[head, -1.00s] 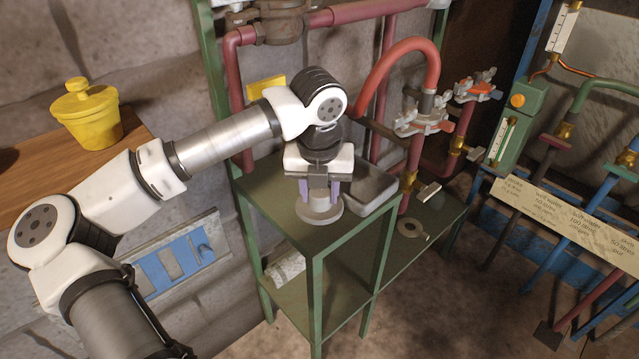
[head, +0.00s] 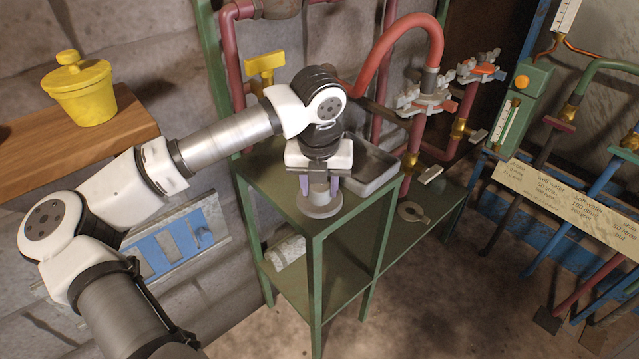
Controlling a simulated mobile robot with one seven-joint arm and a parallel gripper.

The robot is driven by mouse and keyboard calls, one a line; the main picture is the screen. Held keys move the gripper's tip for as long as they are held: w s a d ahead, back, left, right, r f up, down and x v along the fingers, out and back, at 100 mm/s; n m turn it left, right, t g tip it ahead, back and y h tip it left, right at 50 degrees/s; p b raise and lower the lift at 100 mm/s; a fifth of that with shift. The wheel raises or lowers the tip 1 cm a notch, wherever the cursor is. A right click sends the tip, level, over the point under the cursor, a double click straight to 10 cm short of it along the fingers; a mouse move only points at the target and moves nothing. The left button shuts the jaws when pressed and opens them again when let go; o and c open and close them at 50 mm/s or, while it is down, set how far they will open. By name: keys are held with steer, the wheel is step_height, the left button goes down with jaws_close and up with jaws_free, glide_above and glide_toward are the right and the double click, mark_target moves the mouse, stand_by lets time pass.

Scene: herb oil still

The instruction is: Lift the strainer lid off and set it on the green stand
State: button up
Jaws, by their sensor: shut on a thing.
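The strainer lid (head: 320,207) is a round pale grey disc with a short upright neck. My gripper (head: 320,190) points down and is shut on that neck, with one purple-tinted finger on each side. The lid is level over the top of the green stand (head: 275,178), near its front corner. I cannot tell whether the lid's underside touches the stand top or is just above it. The fingers hide part of the neck.
A grey metal tray (head: 372,170) lies on the stand top, close behind and right of the lid. Red pipes (head: 398,50) rise behind. A yellow lidded pot (head: 82,92) stands on a wooden shelf (head: 40,150) at left. A grey ring (head: 411,211) lies on the lower shelf.

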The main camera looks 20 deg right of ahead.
steer(key=shift+f+b, duration=0.5)
steer(key=o, duration=1.4)
steer(key=shift+c, duration=0.2)
steer(key=shift+r, duration=0.1)
